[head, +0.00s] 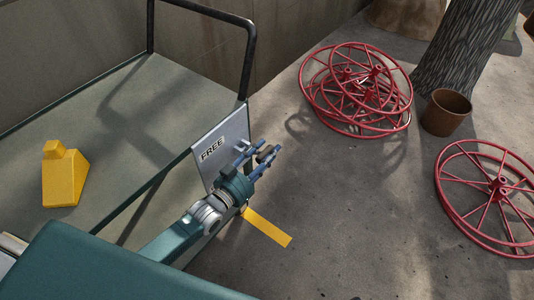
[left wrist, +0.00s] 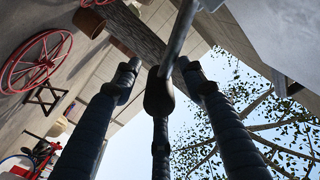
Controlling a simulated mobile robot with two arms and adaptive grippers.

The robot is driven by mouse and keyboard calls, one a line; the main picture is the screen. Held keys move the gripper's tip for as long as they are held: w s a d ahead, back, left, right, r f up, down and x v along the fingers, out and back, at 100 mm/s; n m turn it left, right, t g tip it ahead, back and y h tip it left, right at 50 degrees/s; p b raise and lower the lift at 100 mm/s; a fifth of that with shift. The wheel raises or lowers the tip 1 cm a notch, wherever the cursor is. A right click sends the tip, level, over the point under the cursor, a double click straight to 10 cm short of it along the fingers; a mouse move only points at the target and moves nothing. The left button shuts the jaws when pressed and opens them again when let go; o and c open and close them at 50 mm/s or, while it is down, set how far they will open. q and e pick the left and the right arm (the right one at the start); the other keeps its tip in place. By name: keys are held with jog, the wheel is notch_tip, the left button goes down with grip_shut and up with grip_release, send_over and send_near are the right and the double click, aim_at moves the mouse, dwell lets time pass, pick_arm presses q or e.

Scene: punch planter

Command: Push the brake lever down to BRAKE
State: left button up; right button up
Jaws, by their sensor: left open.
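The grey brake plate (head: 207,165) stands at the cart's edge, with FREE written near its top. Its lower part is hidden behind my left arm, and no BRAKE label shows. My left gripper (head: 265,153) is open in front of the plate. A dark, stubby piece, likely the brake lever's end (head: 268,152), shows at the fingertips. In the left wrist view a grey metal rod (left wrist: 180,38), likely the lever, runs down from the top edge to the middle finger of the gripper (left wrist: 158,75). I cannot tell if they touch. My right gripper is out of view.
The cart deck (head: 90,115) fills the left, with a yellow block (head: 64,178) on it and a dark rail (head: 248,60) behind. Red wheels (head: 357,88) lie by a tree (head: 460,50) and a brown pot (head: 446,112). A yellow strip (head: 266,228) shows below the gripper. Centre ground is clear.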

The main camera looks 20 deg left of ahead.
pick_arm(q)
grip_shut()
jog(key=shift+d+f, duration=0.1)
jog(key=shift+f, duration=0.05)
jog(key=shift+d+f+m, duration=0.15)
jog(key=shift+f+m, duration=0.2)
jog(key=shift+m, duration=0.15)
notch_tip(320, 180, down, 9)
jog(key=m+b, duration=0.6)
jog(key=m, duration=0.4)
jog(key=shift+a+r, duration=0.15)
jog(key=shift+a, duration=0.2)
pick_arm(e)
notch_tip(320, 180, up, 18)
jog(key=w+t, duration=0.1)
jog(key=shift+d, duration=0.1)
